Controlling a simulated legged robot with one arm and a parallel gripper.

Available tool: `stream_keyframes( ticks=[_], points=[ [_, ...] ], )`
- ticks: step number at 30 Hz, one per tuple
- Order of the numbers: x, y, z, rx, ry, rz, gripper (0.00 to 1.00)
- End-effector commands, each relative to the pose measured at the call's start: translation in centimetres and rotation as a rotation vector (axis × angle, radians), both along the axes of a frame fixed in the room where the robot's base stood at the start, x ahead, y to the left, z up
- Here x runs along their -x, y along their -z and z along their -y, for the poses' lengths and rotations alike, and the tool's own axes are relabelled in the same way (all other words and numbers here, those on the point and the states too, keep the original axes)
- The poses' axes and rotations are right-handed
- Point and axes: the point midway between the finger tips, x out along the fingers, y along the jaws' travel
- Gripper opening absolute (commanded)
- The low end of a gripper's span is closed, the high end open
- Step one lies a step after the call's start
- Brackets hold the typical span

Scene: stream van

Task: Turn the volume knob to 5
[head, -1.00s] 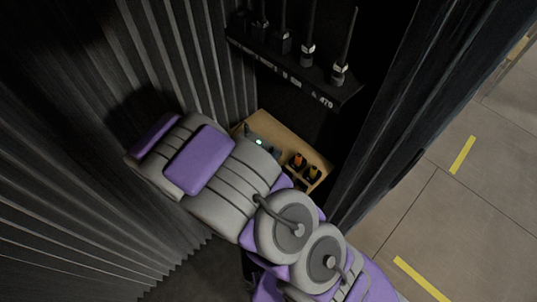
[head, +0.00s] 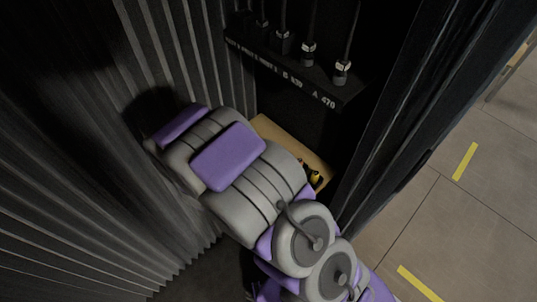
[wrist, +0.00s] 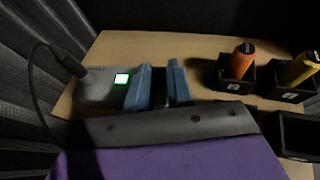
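The knob's setting and the digits on the display cannot be read. In the head view my arm covers the box and the gripper.
The wooden shelf (head: 278,133) also carries black holders with an orange handle (wrist: 241,60) and a yellow handle (wrist: 299,68), right of my gripper. A black rack (head: 290,70) with antenna-like rods hangs above. Ribbed dark walls (head: 60,180) stand close on the left.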

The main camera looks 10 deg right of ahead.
Motion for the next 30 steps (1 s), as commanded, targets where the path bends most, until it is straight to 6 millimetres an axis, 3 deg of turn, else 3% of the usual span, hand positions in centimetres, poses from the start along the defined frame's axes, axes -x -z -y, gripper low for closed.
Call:
stream_keyframes(
  ticks=[6, 20, 30],
  points=[
    [0.00, 0.01, -0.01, 0.000, 0.000, 0.000, 0.00],
    [-0.08, -0.12, -0.13, 0.001, 0.036, -0.002, 0.00],
    [-0.39, -0.42, -0.44, -0.004, 0.224, -0.003, 0.00]
  ],
)
